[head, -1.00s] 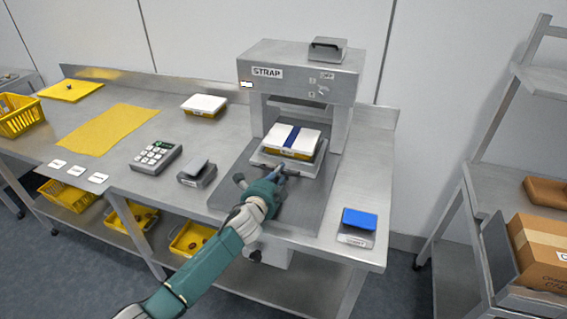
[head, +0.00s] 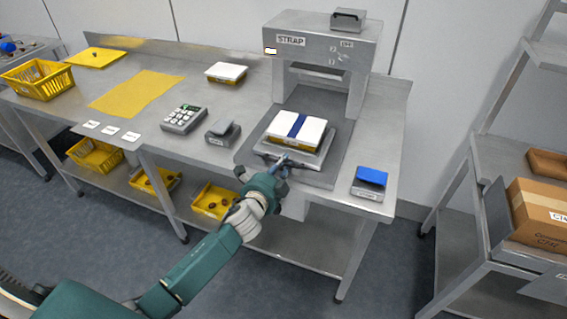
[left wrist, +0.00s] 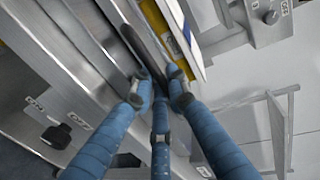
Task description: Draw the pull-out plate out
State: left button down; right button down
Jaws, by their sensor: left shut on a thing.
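The pull-out plate (head: 322,160) is a grey metal plate in front of the STRAP machine (head: 320,42), clear of its uprights. A yellow box with a white lid and a blue band (head: 297,128) sits on it. My left gripper (head: 279,163) is at the plate's near edge, shut on its dark handle bar. In the left wrist view the fingers (left wrist: 158,82) close around the bar (left wrist: 146,48), with the banded box (left wrist: 184,38) just beyond. The fingers hide part of the bar. My right gripper is in neither view.
A blue-topped device (head: 369,180) stands right of the plate, a small grey device (head: 222,132) and a keypad (head: 183,119) to the left. Another white-lidded box (head: 226,72) sits farther back. A shelf rack with a carton (head: 540,215) stands at the right.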

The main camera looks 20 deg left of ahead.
pick_arm(q)
jog(key=c, duration=1.7)
grip_release()
jog(key=shift+c, duration=0.2)
jog(key=v, duration=1.2)
jog(key=shift+f, duration=0.1)
jog(key=s+a+f+n+g, duration=0.15)
jog(key=s+f, duration=0.25)
jog(key=f, duration=0.7)
jog(key=s+a+f+n+g+y, duration=0.1)
jog(key=s+f+n+g, duration=0.3)
jog(key=f, duration=0.6)
jog(key=s+a+f+n+g, duration=0.15)
jog(key=s+f, duration=0.35)
jog(key=f, duration=0.6)
jog(key=s+d+f+n+g, duration=0.1)
jog(key=s+f+n+g, duration=0.1)
jog(key=s+f, duration=0.5)
jog(key=s+d+f+n+g, duration=0.1)
jog(key=s+f+n+g, duration=0.2)
jog(key=s, duration=1.3)
jog(key=s+d+f+n+g, duration=0.1)
jog(key=s+f+n, duration=0.3)
jog(key=s+f, duration=0.6)
jog(key=shift+s+d+f+g, duration=0.35)
jog(key=shift+s+g, duration=0.45)
jog(key=shift+s, duration=0.45)
